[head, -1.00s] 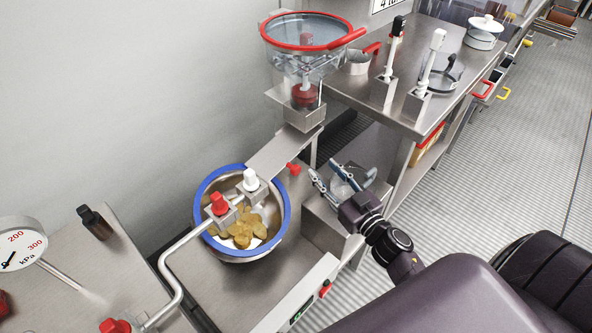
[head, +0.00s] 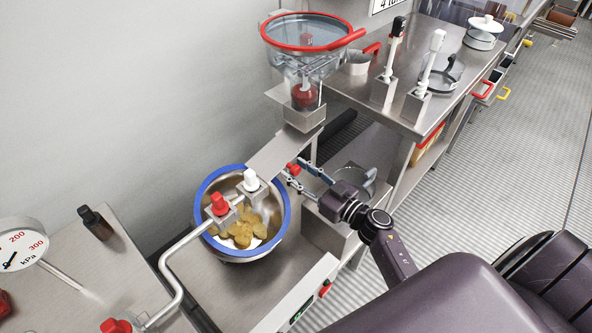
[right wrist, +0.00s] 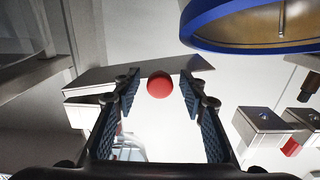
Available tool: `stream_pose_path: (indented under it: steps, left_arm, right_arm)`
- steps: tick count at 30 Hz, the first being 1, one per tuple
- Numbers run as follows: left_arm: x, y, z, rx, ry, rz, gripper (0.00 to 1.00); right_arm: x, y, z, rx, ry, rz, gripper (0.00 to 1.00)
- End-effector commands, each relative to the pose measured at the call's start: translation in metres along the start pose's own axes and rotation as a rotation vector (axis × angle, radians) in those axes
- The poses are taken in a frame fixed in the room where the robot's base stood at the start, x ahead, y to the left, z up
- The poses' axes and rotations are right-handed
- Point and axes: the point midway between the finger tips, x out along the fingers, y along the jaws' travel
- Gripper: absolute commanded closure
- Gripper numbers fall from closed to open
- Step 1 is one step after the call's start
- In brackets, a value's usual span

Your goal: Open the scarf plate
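A flat steel plate (head: 275,156), which looks like the scarf plate, slopes from under the clear hopper (head: 305,45) toward the bowl. A red round knob (head: 292,168) shows at its right side. My right gripper (head: 291,171) is open at this knob, its two fingers pointing left. In the right wrist view the red knob (right wrist: 160,85) sits between the tips of my open right gripper (right wrist: 159,82), with a gap on each side. The plate (right wrist: 90,80) lies behind it there. My left gripper is not in view.
A blue-rimmed bowl (head: 199,197) with yellow-brown pieces stands left of the gripper. A pipe with a red valve knob (head: 219,204) and a white one (head: 250,180) crosses it. A steel side table (head: 430,115) stands at the upper right.

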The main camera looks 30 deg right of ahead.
Motion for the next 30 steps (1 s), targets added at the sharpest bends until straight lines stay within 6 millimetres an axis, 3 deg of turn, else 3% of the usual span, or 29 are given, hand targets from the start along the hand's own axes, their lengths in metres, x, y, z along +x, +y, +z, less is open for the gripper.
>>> stream_pose_path:
  steps: [11, 21, 30]
  left_arm:
    - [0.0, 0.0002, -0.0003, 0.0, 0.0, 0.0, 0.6]
    - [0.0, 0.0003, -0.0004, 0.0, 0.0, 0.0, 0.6]
    - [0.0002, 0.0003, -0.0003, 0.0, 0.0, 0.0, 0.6]
  right_arm:
    - [0.0065, -0.0001, 0.0001, 0.0, -0.001, 0.0, 0.62]
    - [0.0062, 0.0, 0.0, -0.001, 0.0, 0.0, 1.0]
    - [0.0056, 0.0007, 0.0003, -0.002, -0.001, -0.005, 1.0]
